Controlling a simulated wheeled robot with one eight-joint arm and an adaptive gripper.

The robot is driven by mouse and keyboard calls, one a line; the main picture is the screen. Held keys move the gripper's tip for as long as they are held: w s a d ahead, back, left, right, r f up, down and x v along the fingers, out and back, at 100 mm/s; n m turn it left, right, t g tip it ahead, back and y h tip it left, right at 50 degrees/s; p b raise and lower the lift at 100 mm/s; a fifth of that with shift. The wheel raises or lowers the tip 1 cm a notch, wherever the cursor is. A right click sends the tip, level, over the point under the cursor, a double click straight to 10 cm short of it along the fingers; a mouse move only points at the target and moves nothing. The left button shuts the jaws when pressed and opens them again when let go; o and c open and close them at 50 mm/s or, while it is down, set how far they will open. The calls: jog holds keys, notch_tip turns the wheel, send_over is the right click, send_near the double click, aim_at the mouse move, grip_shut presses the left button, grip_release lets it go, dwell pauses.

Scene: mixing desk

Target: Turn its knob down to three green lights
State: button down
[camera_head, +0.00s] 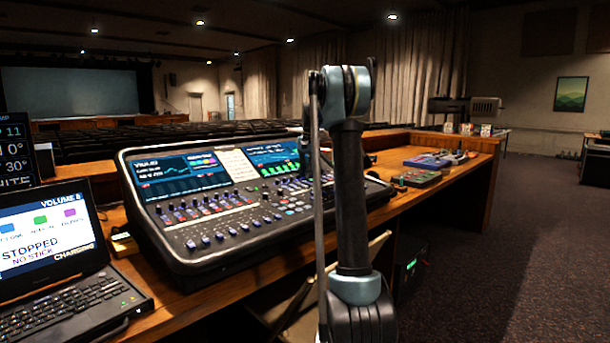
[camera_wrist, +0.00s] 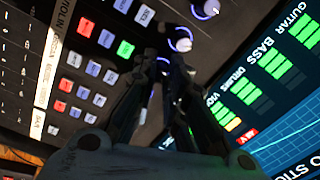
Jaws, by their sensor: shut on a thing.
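My gripper (camera_wrist: 165,72) reaches down onto the mixing desk (camera_head: 215,195) in the wrist view. Its fingers are shut on a small knob, mostly hidden between them; a bit of its blue light ring shows. A white-topped knob (camera_wrist: 183,44) with a blue ring stands just beyond the fingertips, and another knob (camera_wrist: 205,8) is farther up. The screen (camera_wrist: 270,120) on the right shows level columns of green lights, labelled GUITAR, BASS and others partly covered by my gripper. I cannot read the covered columns' full counts. In the head view my arm hides the gripper.
Lit buttons (camera_wrist: 92,68) in red, white and blue lie left of my gripper, with a green button (camera_wrist: 125,48) close by. In the head view a laptop (camera_head: 65,270) stands left of the desk. Small devices (camera_head: 435,160) lie to its right on the wooden counter (camera_head: 440,200).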

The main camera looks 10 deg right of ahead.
jog(key=shift+w, duration=0.1)
jog(key=c, duration=1.6)
grip_release()
jog(key=r, duration=0.8)
jog(key=s+d+r, duration=0.1)
jog(key=r, duration=0.2)
jog(key=shift+d+r, duration=0.1)
jog(key=shift+r, duration=0.3)
jog(key=shift+s, duration=0.1)
